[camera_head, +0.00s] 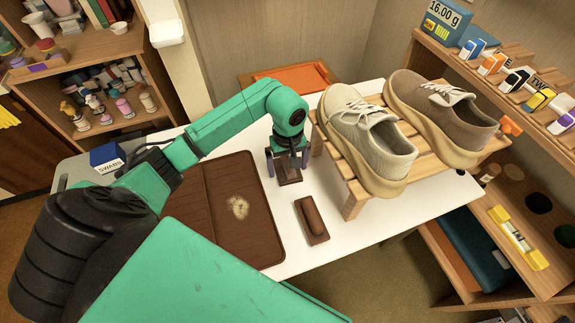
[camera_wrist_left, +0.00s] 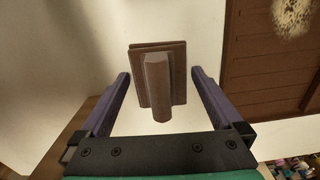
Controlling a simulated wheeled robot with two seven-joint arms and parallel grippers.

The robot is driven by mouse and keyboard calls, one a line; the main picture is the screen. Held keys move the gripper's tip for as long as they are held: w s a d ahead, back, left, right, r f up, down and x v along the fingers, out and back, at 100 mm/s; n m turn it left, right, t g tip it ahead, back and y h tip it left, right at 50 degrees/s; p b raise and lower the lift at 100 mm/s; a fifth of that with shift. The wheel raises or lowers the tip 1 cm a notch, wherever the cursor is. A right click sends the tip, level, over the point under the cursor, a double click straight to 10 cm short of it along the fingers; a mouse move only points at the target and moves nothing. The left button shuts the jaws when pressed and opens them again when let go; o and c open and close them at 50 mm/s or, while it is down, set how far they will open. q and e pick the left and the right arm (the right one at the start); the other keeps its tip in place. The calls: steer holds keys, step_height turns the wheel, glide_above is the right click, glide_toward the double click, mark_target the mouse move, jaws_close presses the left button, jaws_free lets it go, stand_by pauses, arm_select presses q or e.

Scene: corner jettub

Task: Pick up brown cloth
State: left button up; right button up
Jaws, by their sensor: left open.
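A brown cloth (camera_head: 290,177) lies on the white table, seen as a small layered piece with a raised ridge on top. In the left wrist view the brown cloth (camera_wrist_left: 158,80) sits between the fingertips, with a gap on each side. My left gripper (camera_head: 287,161) is open over it, pointing down, and partly hides it in the head view. The open fingers also show in the left wrist view (camera_wrist_left: 160,74). A second brown piece (camera_head: 312,220), with a rounded ridge, lies nearer to me. My right gripper is not in view.
A brown mat (camera_head: 200,190) with a pale patch (camera_head: 238,207) lies left of the cloth. A slatted wooden rack (camera_head: 350,182) with two shoes (camera_head: 368,135) stands close on the right. A blue box (camera_head: 107,157) is at the left. The white table (camera_head: 275,220) is bare around both brown pieces.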

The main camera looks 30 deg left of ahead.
arm_select(q)
steer(key=c, duration=1.1)
step_height(320, 180, up, 11)
steer(key=shift+w+r+b, duration=0.15)
steer(key=shift+b, duration=0.3)
step_height(320, 180, up, 9)
steer(key=shift+f+p, duration=0.1)
steer(key=shift+p, duration=1.15)
